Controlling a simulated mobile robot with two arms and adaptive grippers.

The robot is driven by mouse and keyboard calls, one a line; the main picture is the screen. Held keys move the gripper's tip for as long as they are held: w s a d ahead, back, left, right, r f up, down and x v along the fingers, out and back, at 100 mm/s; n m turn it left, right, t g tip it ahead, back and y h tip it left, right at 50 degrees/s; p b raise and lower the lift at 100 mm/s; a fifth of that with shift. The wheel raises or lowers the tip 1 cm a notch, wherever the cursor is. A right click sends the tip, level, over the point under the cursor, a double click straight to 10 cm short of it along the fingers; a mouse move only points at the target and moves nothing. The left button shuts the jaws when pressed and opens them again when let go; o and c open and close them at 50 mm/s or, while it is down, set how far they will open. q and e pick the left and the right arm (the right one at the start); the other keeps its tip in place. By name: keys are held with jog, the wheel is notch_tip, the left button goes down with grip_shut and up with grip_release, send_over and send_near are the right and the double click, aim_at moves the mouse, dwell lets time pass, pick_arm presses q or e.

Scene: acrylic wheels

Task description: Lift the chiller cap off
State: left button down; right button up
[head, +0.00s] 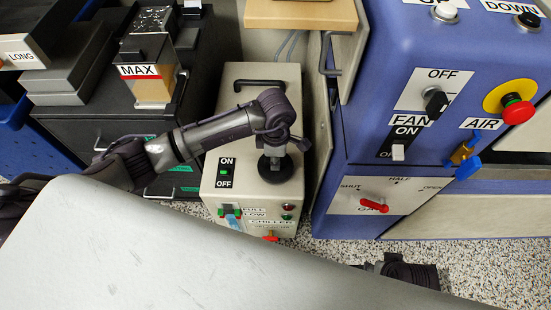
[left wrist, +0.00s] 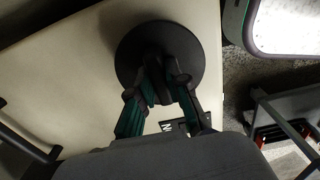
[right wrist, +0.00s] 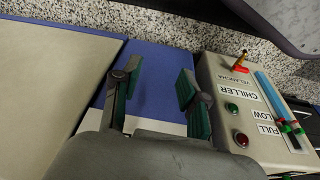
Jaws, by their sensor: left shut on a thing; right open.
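The chiller (head: 235,110) is a cream box on the floor in the middle of the head view. Its round black cap (head: 276,170) sits on the top face, near the front right. My left gripper (head: 275,145) is over the cap, shut on its raised grip. In the left wrist view the cap (left wrist: 130,60) is a dark disc with the fingers (left wrist: 165,90) closed around its centre ridge. I cannot tell whether the cap touches the chiller top. My right gripper (right wrist: 157,95) is open and empty, beside the chiller's front panel (right wrist: 245,110).
A black handle (head: 260,84) stands at the back of the chiller top. A blue machine (head: 400,100) with switches is close on the right. A dark cabinet (head: 110,125) bearing a MAX container (head: 150,75) stands on the left. Speckled floor (head: 330,255) shows in front.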

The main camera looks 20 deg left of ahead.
pick_arm(q)
jog(key=shift+r, duration=0.25)
jog(key=shift+r+p, duration=0.3)
jog(key=shift+p, duration=0.1)
jog(key=shift+r+p, duration=0.35)
jog(key=shift+r, duration=0.25)
pick_arm(e)
notch_tip(320, 180, down, 6)
jog(key=s, duration=0.1)
jog(key=shift+f, duration=0.15)
pick_arm(q)
jog(key=shift+r, duration=0.1)
pick_arm(e)
jog(key=shift+w, duration=0.15)
pick_arm(q)
jog(key=shift+r+p, duration=1)
jog(key=shift+r, duration=0.1)
jog(key=shift+r+p, duration=0.55)
jog(key=shift+r, duration=0.25)
pick_arm(e)
jog(key=s+f+g, duration=0.1)
jog(key=s+f, duration=0.4)
jog(key=f, duration=0.3)
jog(key=shift+d+f, duration=0.15)
jog(key=shift+d, duration=0.2)
jog(key=shift+s, duration=0.1)
